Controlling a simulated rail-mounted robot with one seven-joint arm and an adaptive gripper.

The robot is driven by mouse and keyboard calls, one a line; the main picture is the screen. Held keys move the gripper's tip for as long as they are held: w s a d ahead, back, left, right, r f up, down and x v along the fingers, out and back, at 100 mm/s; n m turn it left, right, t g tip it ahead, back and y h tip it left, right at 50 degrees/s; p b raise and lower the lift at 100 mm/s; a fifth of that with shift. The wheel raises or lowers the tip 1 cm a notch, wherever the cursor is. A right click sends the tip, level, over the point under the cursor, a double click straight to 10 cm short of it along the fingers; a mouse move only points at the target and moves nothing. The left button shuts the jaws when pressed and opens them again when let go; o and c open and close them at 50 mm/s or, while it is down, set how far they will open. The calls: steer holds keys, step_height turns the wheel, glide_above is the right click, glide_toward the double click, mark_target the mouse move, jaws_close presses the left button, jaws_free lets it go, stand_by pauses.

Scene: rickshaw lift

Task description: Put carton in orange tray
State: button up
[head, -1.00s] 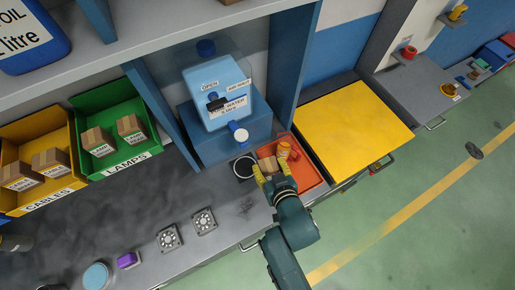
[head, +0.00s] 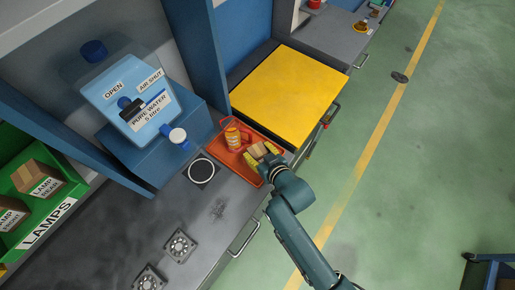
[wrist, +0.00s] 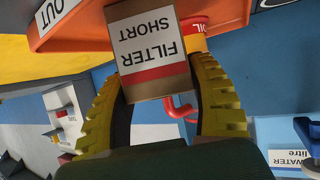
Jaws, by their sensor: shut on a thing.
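My gripper (head: 262,160) has yellow fingers shut on a small brown carton (head: 264,150). In the wrist view the carton (wrist: 150,48) sits between both fingers, its white label reading FILTER SHORT upside down. The orange tray (head: 233,160) lies on the grey bench beside the yellow panel. In the head view the carton is over the tray's right-hand part. The tray's edge also shows in the wrist view (wrist: 75,35), close behind the carton. Whether the carton touches the tray cannot be told. My gripper hides part of the tray.
An orange-and-yellow can (head: 233,137) stands in the tray, just left of the carton. A blue water container (head: 130,95) on a blue block stands to the left. A dark round ring (head: 201,171) lies on the bench near the tray. A yellow panel (head: 290,90) lies beyond it.

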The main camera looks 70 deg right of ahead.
steer(key=shift+r, duration=0.1)
steer(key=shift+f, duration=0.2)
steer(key=o, duration=1.2)
steer(key=shift+r, duration=0.35)
steer(key=p+v, duration=0.1)
steer(key=v, duration=1)
steer(key=shift+s+a+r, duration=0.15)
steer(key=shift+s+a, duration=0.1)
steer(key=shift+a, duration=0.05)
